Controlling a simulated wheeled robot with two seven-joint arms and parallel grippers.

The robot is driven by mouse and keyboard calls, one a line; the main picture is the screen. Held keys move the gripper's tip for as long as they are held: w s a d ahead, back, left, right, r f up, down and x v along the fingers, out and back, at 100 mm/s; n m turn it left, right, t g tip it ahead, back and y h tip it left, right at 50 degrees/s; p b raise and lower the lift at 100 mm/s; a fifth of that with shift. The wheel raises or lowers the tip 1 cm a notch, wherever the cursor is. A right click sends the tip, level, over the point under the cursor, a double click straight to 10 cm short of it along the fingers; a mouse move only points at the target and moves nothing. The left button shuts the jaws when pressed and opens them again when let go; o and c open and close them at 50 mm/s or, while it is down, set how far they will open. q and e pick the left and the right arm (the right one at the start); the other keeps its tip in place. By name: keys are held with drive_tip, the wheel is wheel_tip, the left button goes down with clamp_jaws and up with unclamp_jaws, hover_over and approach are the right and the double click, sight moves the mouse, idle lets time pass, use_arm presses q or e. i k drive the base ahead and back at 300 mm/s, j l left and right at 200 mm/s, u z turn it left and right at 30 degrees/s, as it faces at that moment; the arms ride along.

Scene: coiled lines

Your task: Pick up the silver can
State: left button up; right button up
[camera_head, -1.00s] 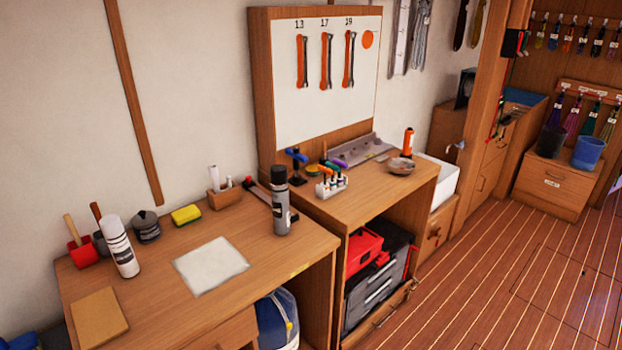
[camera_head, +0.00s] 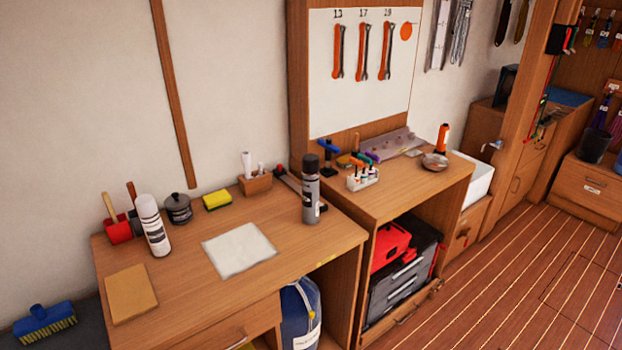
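A silver-grey can (camera_head: 311,192) with a black cap and a dark label stands upright on the wooden desk (camera_head: 190,290), near its right end. A second can (camera_head: 153,226), white with a dark label, stands upright at the left of the desk. A white sheet or cloth (camera_head: 239,250) lies flat between them. Neither of my grippers is in view.
A dark lidded pot (camera_head: 178,208), a yellow sponge (camera_head: 217,200) and a wooden holder (camera_head: 255,185) stand along the desk's back. A brown board (camera_head: 131,294) lies front left. A tool bench (camera_head: 420,195) with a small rack (camera_head: 363,178) adjoins on the right.

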sight(310, 184)
drive_tip(key=i+l+z, duration=0.45)
drive_tip(key=i+l, duration=0.45)
drive_tip(key=i, duration=0.05)
